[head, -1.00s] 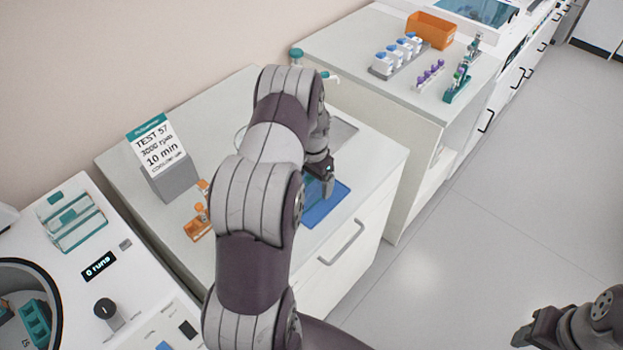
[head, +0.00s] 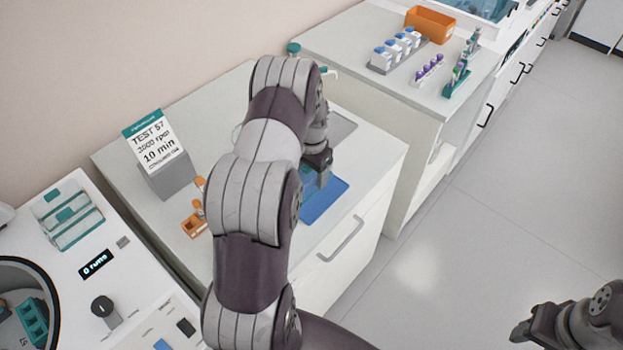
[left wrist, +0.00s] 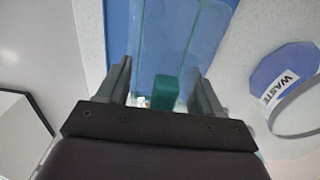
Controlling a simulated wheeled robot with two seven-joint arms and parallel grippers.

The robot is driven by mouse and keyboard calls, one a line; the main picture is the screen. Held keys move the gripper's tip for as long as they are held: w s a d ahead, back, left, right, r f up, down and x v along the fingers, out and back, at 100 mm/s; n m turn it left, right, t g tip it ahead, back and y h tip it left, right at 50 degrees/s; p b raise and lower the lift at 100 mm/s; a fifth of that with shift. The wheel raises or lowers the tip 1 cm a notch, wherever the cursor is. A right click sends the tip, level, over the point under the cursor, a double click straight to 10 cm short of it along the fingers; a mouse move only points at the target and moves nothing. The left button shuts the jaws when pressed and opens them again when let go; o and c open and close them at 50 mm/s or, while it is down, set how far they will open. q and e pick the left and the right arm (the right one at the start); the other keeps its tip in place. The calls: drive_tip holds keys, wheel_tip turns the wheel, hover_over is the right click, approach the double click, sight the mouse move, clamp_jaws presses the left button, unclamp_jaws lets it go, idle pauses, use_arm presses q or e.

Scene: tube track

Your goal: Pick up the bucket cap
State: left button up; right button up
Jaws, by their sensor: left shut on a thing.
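The bucket cap (left wrist: 180,40) is a clear, teal-tinted piece with a solid teal grip block (left wrist: 163,92). In the left wrist view it lies between the fingers of my left gripper (left wrist: 163,95), which is shut on the grip block. In the head view my left gripper (head: 321,178) points down above the blue mat (head: 318,208) on the counter; the cap is hard to make out there. My right gripper (head: 519,336) is at the lower right over the floor, away from the counter; its jaw opening is unclear.
A sign (head: 157,145) and an orange holder (head: 195,223) stand left on the counter. A waste container (left wrist: 285,85) shows beside the mat. A machine with a round opening (head: 25,305) is at lower left. Tube racks (head: 398,52) and an orange bin (head: 430,23) are on the far bench.

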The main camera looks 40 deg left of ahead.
use_arm(q)
drive_tip(key=shift+r+b, duration=0.35)
drive_tip(key=shift+r, duration=0.5)
drive_tip(key=d+r+b, duration=0.2)
drive_tip(key=d+r, duration=0.5)
drive_tip(key=d, duration=0.4)
drive_tip(key=shift+w+d+b, duration=0.25)
drive_tip(key=shift+d+b, duration=0.05)
drive_tip(key=shift+d, duration=0.05)
wheel_tip(320, 180, up, 5)
drive_tip(key=p, duration=0.4)
drive_tip(key=shift+f, duration=0.1)
